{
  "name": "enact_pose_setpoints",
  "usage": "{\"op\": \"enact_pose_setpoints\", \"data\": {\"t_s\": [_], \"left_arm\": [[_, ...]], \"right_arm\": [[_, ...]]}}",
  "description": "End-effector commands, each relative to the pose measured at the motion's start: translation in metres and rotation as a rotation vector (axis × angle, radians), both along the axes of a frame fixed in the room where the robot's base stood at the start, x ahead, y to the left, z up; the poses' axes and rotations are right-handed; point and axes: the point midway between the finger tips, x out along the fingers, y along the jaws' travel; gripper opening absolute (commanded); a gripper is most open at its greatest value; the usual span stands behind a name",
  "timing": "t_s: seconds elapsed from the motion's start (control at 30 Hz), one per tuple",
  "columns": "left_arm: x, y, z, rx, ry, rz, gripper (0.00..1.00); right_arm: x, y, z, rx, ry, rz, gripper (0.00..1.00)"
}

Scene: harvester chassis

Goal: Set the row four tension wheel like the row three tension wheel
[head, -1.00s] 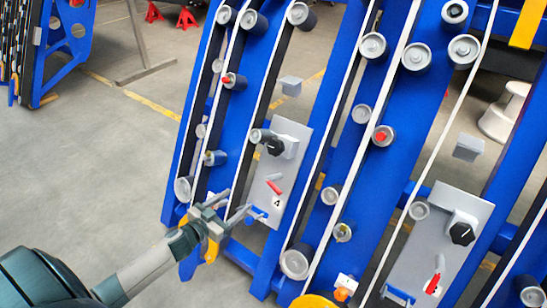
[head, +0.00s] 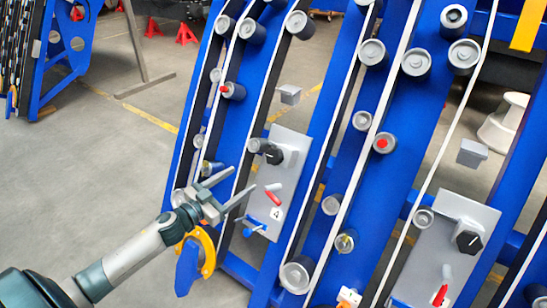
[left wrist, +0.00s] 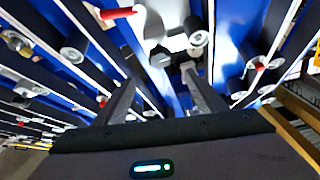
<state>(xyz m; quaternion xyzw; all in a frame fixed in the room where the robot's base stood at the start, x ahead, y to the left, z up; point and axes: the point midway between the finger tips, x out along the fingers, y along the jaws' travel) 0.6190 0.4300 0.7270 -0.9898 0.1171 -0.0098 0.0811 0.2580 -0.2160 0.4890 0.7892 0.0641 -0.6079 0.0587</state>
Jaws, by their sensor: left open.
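The row four tension wheel is a black knob (head: 273,154) at the top of a grey panel (head: 291,150) marked 4, in the middle of the head view; its mark is not readable. The row three tension wheel is a similar black knob (head: 467,240) on the right panel (head: 455,208), with a white mark pointing up and right. My left gripper (head: 243,180) is open and empty, below and left of the row four knob and apart from it. In the left wrist view a dark knob-like part (left wrist: 160,57) shows between and beyond the fingers. My right gripper is out of view.
A red lever (head: 272,195) and a blue lever (head: 254,225) sit lower on the row four panel. Blue frame bars, belts and rollers (head: 233,91) crowd around it. A yellow ring part (head: 207,254) is below the gripper. Open floor (head: 80,190) lies left.

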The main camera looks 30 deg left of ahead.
Motion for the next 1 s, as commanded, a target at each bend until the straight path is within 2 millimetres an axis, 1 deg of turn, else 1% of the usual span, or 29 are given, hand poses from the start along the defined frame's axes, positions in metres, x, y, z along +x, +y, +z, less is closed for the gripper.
{"op": "enact_pose_setpoints", "data": {"t_s": [0.17, 0.37, 0.67, 1.0], "left_arm": [[0.014, -0.003, 0.001, 0.001, -0.002, 0.0, 0.64], [0.037, -0.008, 0.001, 0.001, -0.002, 0.002, 0.64], [0.077, -0.018, 0.001, 0.0, -0.001, 0.002, 0.64], [0.124, -0.03, 0.0, 0.0, -0.002, 0.001, 0.64]], "right_arm": [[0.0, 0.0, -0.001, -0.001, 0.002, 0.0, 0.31], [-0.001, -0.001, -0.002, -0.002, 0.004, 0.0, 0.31], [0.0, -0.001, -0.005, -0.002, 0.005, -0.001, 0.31], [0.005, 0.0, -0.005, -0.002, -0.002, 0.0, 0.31]]}}
